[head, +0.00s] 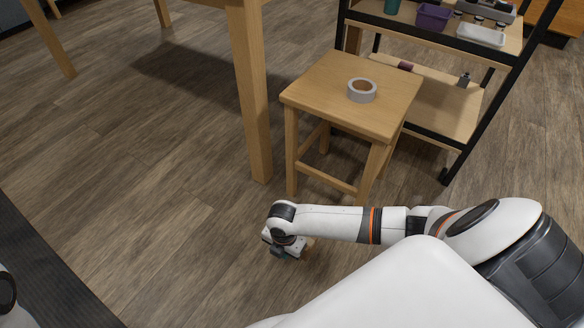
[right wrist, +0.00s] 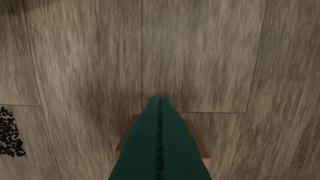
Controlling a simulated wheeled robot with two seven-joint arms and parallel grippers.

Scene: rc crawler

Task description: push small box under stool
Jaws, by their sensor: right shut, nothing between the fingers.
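The wooden stool (head: 330,85) stands on the floor in the middle of the head view, with open space between its legs. My right gripper (head: 284,250) points down near the floor, in front of the stool. Its green fingers (right wrist: 160,101) are shut with nothing between them. A small brown box (right wrist: 204,141) shows at both sides of the fingers in the right wrist view, mostly hidden by them. In the head view only a bit of brown (head: 310,243) shows beside the gripper. I cannot tell whether the fingers touch the box. My left gripper is not in view.
A roll of tape (head: 362,97) lies on the stool seat. A wooden table leg (head: 252,110) stands left of the stool. A black-framed shelf (head: 470,125) with several items stands behind it on the right. The floor at left is clear up to a dark mat (head: 45,270).

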